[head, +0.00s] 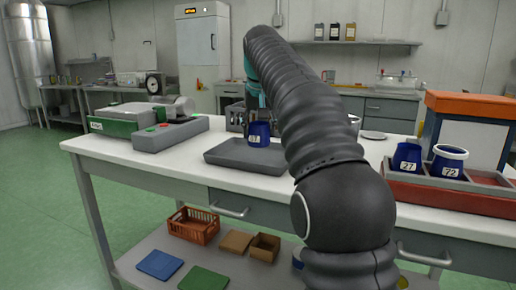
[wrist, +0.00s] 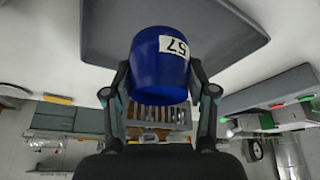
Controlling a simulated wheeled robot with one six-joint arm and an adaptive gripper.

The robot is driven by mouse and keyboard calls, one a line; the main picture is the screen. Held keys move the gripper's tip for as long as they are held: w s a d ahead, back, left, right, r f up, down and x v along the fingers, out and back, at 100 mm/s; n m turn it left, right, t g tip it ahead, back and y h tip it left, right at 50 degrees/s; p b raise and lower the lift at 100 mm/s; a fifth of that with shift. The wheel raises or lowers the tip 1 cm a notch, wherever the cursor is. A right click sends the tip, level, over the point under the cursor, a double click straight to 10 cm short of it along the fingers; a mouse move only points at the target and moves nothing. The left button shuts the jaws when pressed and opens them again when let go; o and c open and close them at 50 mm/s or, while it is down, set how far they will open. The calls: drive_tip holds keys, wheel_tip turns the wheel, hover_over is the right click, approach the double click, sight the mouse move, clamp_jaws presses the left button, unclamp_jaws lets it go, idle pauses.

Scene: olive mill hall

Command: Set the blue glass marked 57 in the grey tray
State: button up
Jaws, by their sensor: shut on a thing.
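The blue glass marked 57 (head: 259,129) is upright over the inside of the grey tray (head: 222,157), towards its back. My gripper (head: 256,104) is shut on the glass from behind and above, partly hidden by my arm in the head view. In the wrist view the glass (wrist: 158,65) sits between the two fingers of my gripper (wrist: 160,91), its label upside down. The grey tray (wrist: 228,30) fills the top of that view. I cannot tell whether the glass base touches the tray floor.
A red tray (head: 437,194) at the right holds blue glasses marked 27 (head: 406,157) and 72 (head: 448,163), beside an orange-topped box (head: 470,130). A green and grey scale (head: 129,121) stands at the left.

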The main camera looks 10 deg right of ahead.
sight(259, 147)
drive_tip(key=shift+f+b, duration=0.85)
drive_tip(key=shift+f, duration=1.6)
drive_tip(key=shift+f, duration=0.15)
drive_tip(key=o, duration=1.2)
